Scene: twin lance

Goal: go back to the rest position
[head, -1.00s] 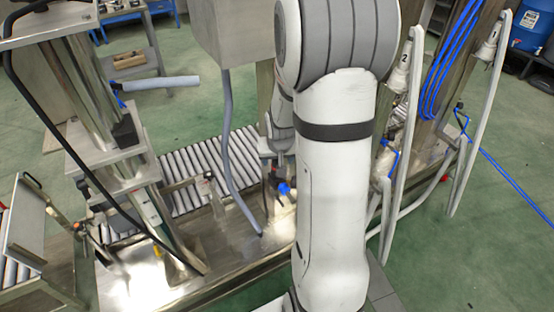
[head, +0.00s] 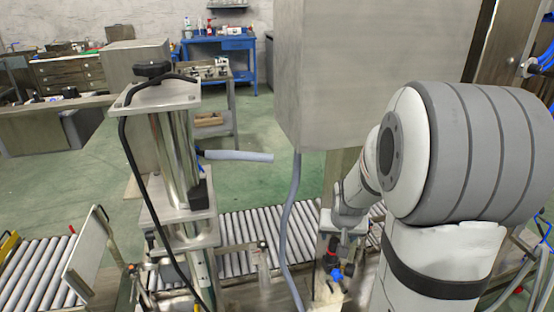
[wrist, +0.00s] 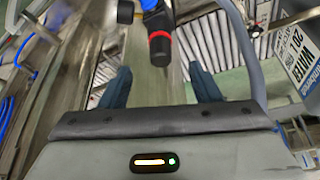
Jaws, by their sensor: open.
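My gripper (wrist: 161,86) is open in the wrist view, with its two dark fingers spread apart and nothing held between them. A black nozzle-like part with a red ring (wrist: 160,48) and a blue piece beside it show just beyond the fingers, apart from them as far as I can see. In the head view my white and grey arm fills the right side, bent down toward the machine. The fingers cannot be made out there. A small blue fitting (head: 336,274) shows below the arm's end.
A roller conveyor (head: 240,225) runs behind a metal column (head: 172,140) with a black cable. A big grey box (head: 370,60) hangs close to my arm, with a grey hose (head: 290,230) below it. A labelled container (wrist: 301,58) is at right. Green floor lies open behind.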

